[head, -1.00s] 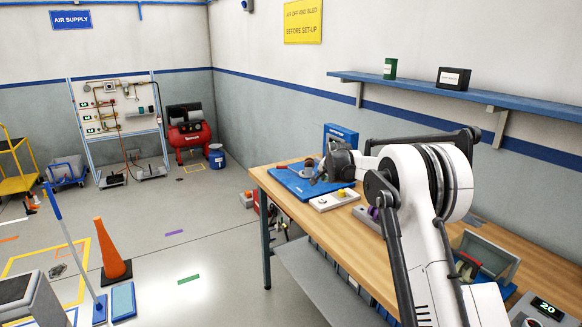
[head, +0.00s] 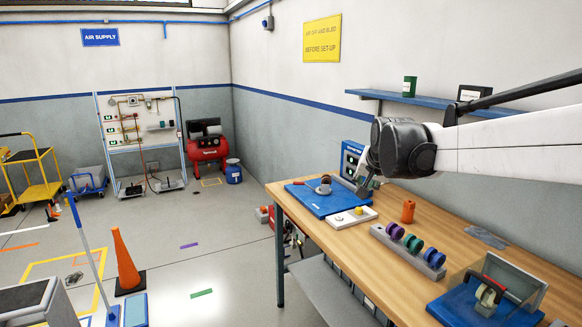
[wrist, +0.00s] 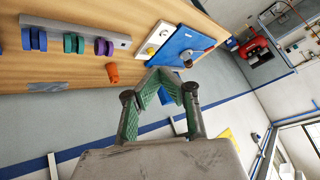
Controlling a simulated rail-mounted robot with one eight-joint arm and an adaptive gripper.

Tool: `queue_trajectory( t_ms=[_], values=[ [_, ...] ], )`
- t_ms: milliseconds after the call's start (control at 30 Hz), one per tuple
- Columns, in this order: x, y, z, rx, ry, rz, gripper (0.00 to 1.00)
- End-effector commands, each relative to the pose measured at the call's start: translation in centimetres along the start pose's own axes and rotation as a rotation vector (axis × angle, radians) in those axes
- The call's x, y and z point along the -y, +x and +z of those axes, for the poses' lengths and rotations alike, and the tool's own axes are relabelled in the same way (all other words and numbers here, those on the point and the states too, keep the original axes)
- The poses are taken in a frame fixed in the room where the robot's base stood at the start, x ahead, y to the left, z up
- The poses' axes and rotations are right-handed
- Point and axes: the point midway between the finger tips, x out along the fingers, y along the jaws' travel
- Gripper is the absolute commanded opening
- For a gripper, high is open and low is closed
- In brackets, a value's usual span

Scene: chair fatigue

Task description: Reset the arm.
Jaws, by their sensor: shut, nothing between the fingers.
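My arm reaches in from the right of the head view, over the workbench (head: 345,238). My gripper (head: 364,190) points down near the right edge of a blue mat (head: 310,205). In the wrist view, my gripper (wrist: 163,72) has green-padded fingers that meet at the tips with nothing between them. The blue mat (wrist: 170,58) with a small dark round part on it lies beyond the fingertips. I cannot tell the exact height of the tips above the bench.
A white block with a yellow knob (head: 351,218), an orange cylinder (head: 408,211) and a grey rack of coloured spools (head: 410,247) stand on the bench. A wall shelf (head: 425,99) runs behind the arm.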

Motion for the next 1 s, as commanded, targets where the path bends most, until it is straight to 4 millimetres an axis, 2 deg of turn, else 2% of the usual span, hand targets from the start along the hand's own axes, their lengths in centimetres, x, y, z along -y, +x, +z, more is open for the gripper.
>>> queue_trajectory(
  t_ms=[33, 200, 500, 800, 1000],
  values=[
    [-0.5, -1.4, 1.2, 0.003, -0.015, 0.002, 0.0],
    [-2.0, -5.6, 5.2, 0.014, -0.071, 0.008, 0.0],
    [-5.3, -11.5, 13.4, 0.036, -0.17, 0.018, 0.0],
    [-9.0, -15.3, 22.6, 0.059, -0.269, 0.027, 0.0],
    [-11.5, -16.6, 28.7, 0.073, -0.333, 0.031, 0.0]
  ],
)
